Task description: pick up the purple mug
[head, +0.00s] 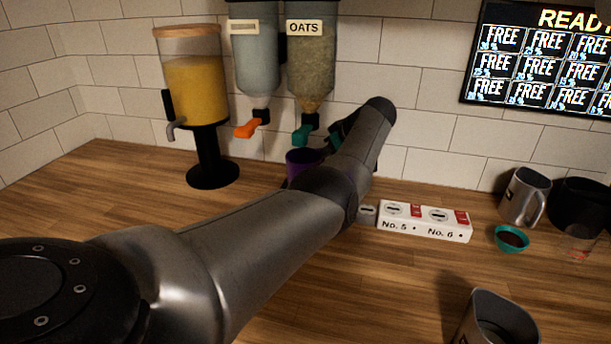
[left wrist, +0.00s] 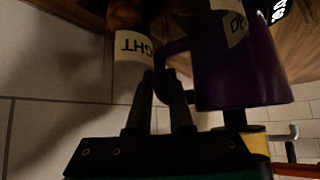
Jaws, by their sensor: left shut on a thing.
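The purple mug (head: 303,160) is on the far side of the counter, below the oats dispenser's teal spout, partly hidden by my left arm. In the left wrist view, the mug (left wrist: 240,65) appears upside down, with a pale label and its handle toward my fingers. My left gripper (left wrist: 160,76) is shut on the mug's handle. In the head view the left fingers are mostly hidden behind the arm. I cannot tell whether the mug touches the counter. My right gripper is not in view.
A juice dispenser (head: 197,95) stands left of the oats dispenser (head: 311,65). The left counter is clear.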

